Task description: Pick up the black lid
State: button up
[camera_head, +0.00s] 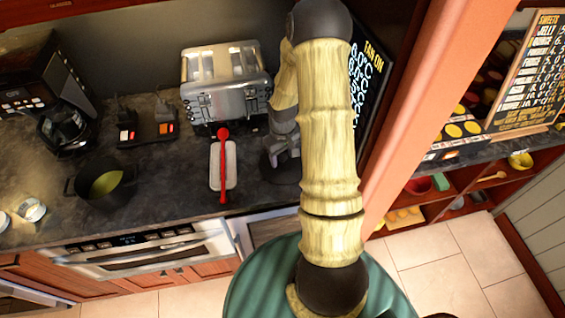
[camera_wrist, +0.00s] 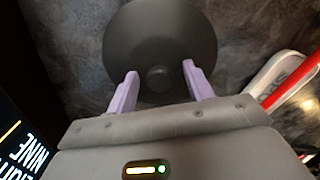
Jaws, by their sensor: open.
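The black lid (camera_wrist: 160,35) is a round dark disc with a small knob (camera_wrist: 158,79) at its middle, lying on the dark counter in the wrist view. My gripper (camera_wrist: 159,70) is open above it, with one purple finger on each side of the knob. I cannot tell whether the fingers touch the lid. In the head view the lid (camera_head: 276,172) shows partly below my gripper (camera_head: 284,157), right of the white spoon rest; my arm hides some of it.
A white spoon rest (camera_head: 230,178) with a red utensil (camera_head: 223,150) lies just left of the lid. A toaster (camera_head: 226,85) stands behind. A black pot (camera_head: 103,185) is farther left. A black menu board (camera_head: 371,75) stands close on the right, beside an orange post (camera_head: 425,100).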

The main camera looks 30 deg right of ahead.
aim_at(282, 156)
jog(key=shift+c, duration=0.4)
grip_shut()
notch_tip(282, 156, up, 10)
jog(key=b, duration=0.1)
jog(key=shift+b, duration=0.4)
jog(key=shift+f, duration=0.1)
dwell(0.5)
